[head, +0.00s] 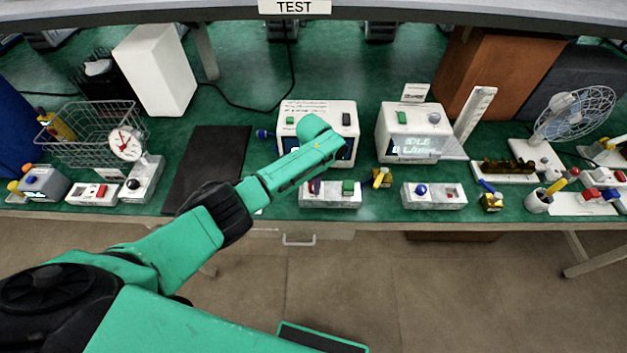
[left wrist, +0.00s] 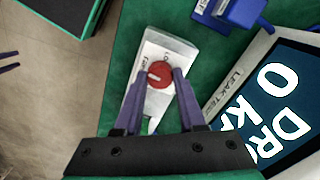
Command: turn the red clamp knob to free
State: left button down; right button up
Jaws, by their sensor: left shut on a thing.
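The red clamp knob (left wrist: 160,75) is a round red cap with a white mark, on a small white box (left wrist: 170,45). The mark lies nearly crosswise in the left wrist view, tilted slightly. The lettering beside the knob is partly hidden and too small to read surely. My left gripper (left wrist: 159,84) has its purple fingers on either side of the knob and is shut on it. In the head view my left gripper (head: 317,184) reaches down to the left end of the white box (head: 333,202), largely covering the knob. My right gripper is not in view.
A green button (head: 348,186) sits at the box's right end. The leak tester (head: 346,107) stands right behind, partly covered by my arm. A yellow block (head: 382,178) and another control box (head: 435,200) are to the right. A black mat (head: 205,160) lies left.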

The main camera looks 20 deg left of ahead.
pick_arm(q)
jog(key=shift+n, duration=0.5)
jog(key=c, duration=0.5)
grip_release()
notch_tip(320, 180, up, 15)
jog(key=shift+f+b, duration=0.2)
jog(key=shift+b, duration=0.1)
jog(key=shift+f, duration=0.1)
